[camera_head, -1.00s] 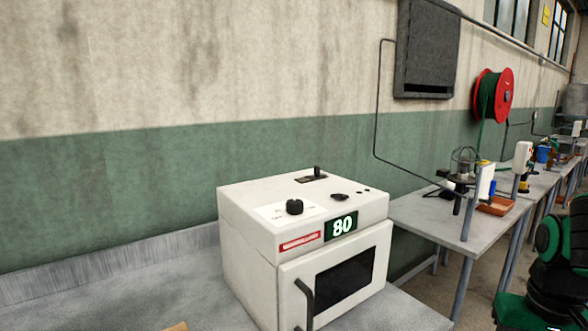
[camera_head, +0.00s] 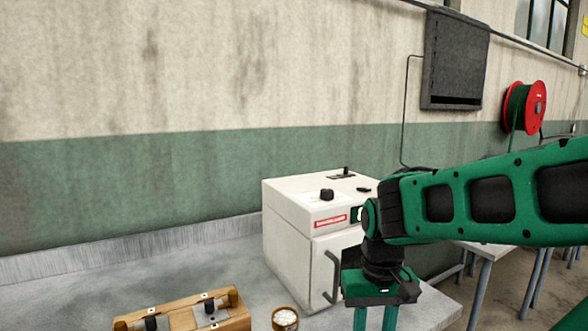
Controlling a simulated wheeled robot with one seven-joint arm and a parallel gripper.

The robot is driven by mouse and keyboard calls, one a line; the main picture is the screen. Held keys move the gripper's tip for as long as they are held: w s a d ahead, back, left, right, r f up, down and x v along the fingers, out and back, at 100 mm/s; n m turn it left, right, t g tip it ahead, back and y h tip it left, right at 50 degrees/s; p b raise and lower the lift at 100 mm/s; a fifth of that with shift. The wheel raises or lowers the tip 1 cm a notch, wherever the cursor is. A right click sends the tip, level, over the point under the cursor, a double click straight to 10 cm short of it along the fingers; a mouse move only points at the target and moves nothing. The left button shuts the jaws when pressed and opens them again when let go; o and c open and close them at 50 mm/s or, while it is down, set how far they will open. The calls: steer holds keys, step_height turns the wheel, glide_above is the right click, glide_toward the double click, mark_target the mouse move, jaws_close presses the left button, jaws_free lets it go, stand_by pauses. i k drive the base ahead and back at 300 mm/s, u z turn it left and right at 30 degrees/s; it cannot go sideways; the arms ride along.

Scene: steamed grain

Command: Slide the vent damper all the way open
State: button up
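The white oven (camera_head: 283,227) stands on the bench against the wall. The vent damper (camera_head: 345,172) is a small black upright knob in a dark slot on the back of the oven's top. My gripper (camera_head: 375,319) points down in front of the oven door. Its two green fingers are apart with nothing seen between them, and their tips run to the bottom edge of the picture. My gripper is well below and nearer than the damper. My arm hides much of the oven's right side and door.
A black dial (camera_head: 327,194) sits on the oven top, and a dark door handle (camera_head: 333,276) is on its front. A wooden holder (camera_head: 237,312) and a round gauge (camera_head: 285,318) lie on the bench. The bench left of the oven is clear.

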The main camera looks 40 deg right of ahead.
mark_target(345, 173)
steer(key=u, duration=0.65)
steer(key=k, duration=1.15)
steer(key=z, duration=1.25)
steer(key=i, duration=1)
